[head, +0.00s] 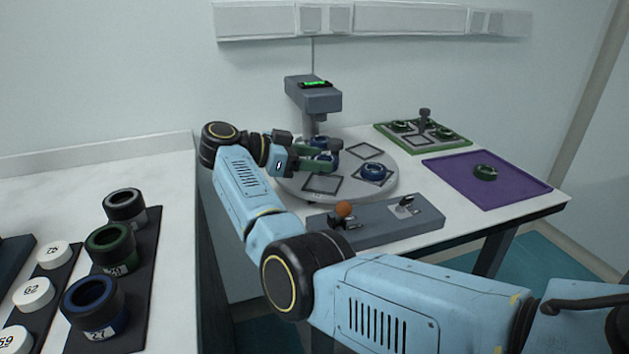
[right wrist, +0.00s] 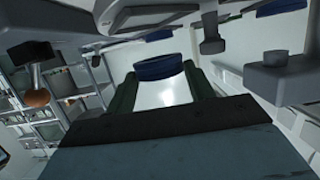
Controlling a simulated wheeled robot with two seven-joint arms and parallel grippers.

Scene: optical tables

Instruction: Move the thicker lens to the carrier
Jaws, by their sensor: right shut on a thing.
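My right gripper (head: 338,156) reaches over the round grey plate (head: 292,190) below the grey measuring head. Its green fingers are shut on a blue-rimmed lens, partly hidden by the fingers in the head view. In the right wrist view the blue-rimmed lens (right wrist: 158,67) sits between the fingertips of the right gripper (right wrist: 160,90). A second blue-rimmed lens (head: 375,173) rests in a marked square on the plate. A green carrier (head: 455,146) with a central post and several dark rings stands at the back right. Which lens is thicker cannot be told. My left gripper is out of view.
A purple mat (head: 520,185) holds a dark green ring (head: 485,172). A grey control box (head: 385,226) with an orange-knobbed lever stands in front of the plate. The measuring head (head: 313,95) rises behind it. Black, green and blue cylinders stand on the left table (head: 60,195).

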